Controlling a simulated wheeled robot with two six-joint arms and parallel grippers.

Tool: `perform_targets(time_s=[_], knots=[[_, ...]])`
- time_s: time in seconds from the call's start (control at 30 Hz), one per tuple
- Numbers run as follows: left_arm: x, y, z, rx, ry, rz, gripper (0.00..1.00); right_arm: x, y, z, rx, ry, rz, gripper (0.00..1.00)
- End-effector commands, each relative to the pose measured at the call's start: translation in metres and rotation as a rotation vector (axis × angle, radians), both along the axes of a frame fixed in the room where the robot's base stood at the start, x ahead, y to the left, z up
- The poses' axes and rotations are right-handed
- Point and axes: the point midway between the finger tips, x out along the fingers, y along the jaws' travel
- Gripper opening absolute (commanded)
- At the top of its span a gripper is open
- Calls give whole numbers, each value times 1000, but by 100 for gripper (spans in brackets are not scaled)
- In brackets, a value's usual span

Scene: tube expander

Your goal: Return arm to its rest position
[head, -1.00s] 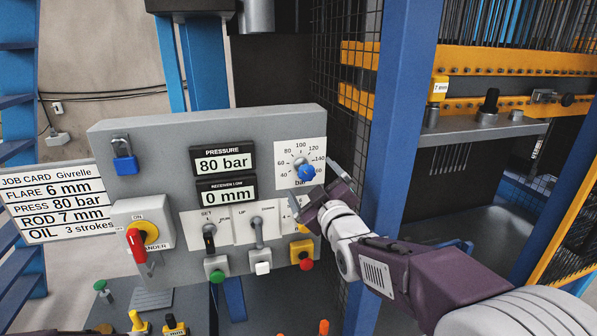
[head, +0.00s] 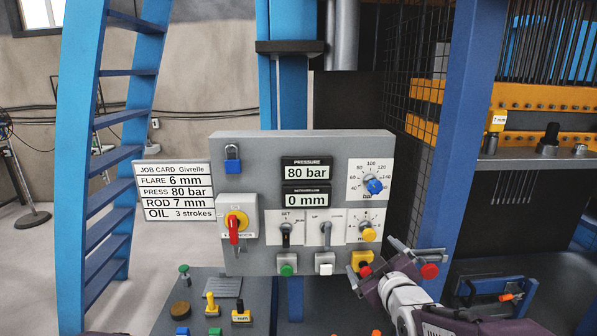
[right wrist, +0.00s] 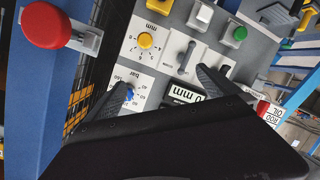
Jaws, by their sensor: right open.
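My right gripper (head: 378,262) is at the lower right of the grey control panel (head: 260,150), beside the yellow box with a red button (head: 364,268). Its jaws are apart with nothing between them. In the right wrist view its two dark fingers (right wrist: 168,82) stand apart in front of the panel, which appears upside down. The blue pressure knob (head: 375,186) is above the gripper and clear of it; the display reads 80 bar. Whether a fingertip touches the yellow box cannot be told. My left gripper is not in view.
A red mushroom button (head: 429,271) is close to the right of the gripper and large in the right wrist view (right wrist: 52,25). A blue post (head: 462,150) and wire mesh stand to the right. A red switch handle (head: 234,230) and small levers project from the panel.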

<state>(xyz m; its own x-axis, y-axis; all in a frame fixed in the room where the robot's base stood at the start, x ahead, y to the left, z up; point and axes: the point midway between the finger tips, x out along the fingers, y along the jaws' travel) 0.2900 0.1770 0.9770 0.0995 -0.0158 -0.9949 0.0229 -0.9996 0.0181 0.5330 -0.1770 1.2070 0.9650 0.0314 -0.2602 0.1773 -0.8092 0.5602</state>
Motion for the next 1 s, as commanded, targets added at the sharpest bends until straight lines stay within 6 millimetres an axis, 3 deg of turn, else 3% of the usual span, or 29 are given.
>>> perform_targets(time_s=[0.17,0.27,0.37,0.5,0.6,0.7,1.0], knots=[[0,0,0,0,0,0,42,-27,-1,-66,76,229,-38,100],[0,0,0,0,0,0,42,-54,-2,-110,135,398,-80,100],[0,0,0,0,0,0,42,-98,-3,-159,212,616,-154,100],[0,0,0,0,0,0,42,-179,-3,-213,327,948,-322,100],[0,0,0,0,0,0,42,-222,-3,-227,385,1103,-437,100],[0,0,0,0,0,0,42,-244,-2,-231,423,1181,-520,100],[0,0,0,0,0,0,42,-244,-2,-231,440,1182,-541,100]])
